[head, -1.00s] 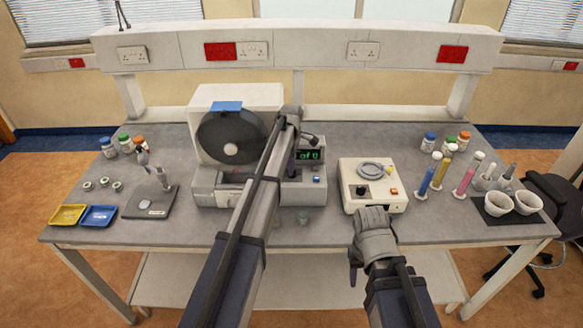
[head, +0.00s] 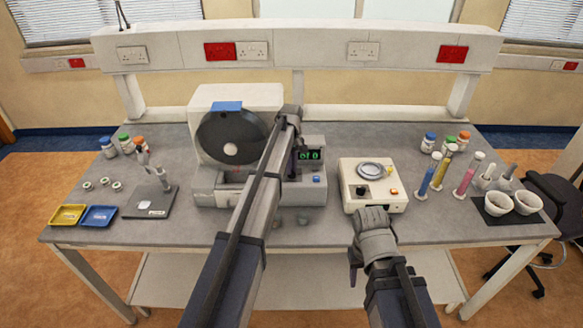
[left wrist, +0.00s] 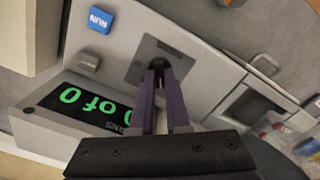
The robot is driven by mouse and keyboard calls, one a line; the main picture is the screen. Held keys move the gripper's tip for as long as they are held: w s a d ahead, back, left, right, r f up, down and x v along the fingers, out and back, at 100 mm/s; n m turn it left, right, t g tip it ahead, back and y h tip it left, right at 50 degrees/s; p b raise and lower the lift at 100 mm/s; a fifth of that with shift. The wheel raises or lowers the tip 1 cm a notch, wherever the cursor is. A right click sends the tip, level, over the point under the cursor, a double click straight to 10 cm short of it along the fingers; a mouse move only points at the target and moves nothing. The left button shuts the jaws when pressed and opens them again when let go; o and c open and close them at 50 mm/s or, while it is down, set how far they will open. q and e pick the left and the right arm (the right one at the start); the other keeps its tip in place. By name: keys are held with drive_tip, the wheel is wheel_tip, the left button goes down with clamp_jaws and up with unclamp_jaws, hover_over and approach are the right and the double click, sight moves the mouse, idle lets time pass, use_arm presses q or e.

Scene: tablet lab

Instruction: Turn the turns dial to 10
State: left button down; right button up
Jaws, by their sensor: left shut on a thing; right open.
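The machine (head: 210,188) has a green display (head: 308,155) and a blue button (head: 317,179). In the left wrist view the display (left wrist: 92,108) appears upside down and reads "0 of 0". My left gripper (left wrist: 160,72) is shut on a small knob, apparently the turns dial (left wrist: 158,63), on a dark grey plate (left wrist: 176,55). The fingers cover most of the knob, so its setting cannot be read. In the head view my left arm hides the dial. My right gripper (head: 371,212) is open at the front of the cream device.
The cream device (head: 360,202) with a round plate (head: 370,171) stands right of the machine. A grey knob (left wrist: 88,62) sits beside the blue RUN button (left wrist: 100,19). Bottles and cylinders stand at the right; trays (head: 98,216) lie at the left. The front strip of bench is mostly clear.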

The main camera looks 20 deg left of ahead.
use_arm(q)
drive_tip(key=m, duration=1.1)
drive_tip(key=shift+m, duration=2)
drive_tip(key=c, duration=0.9)
unclamp_jaws()
drive_tip(key=shift+r, duration=0.1)
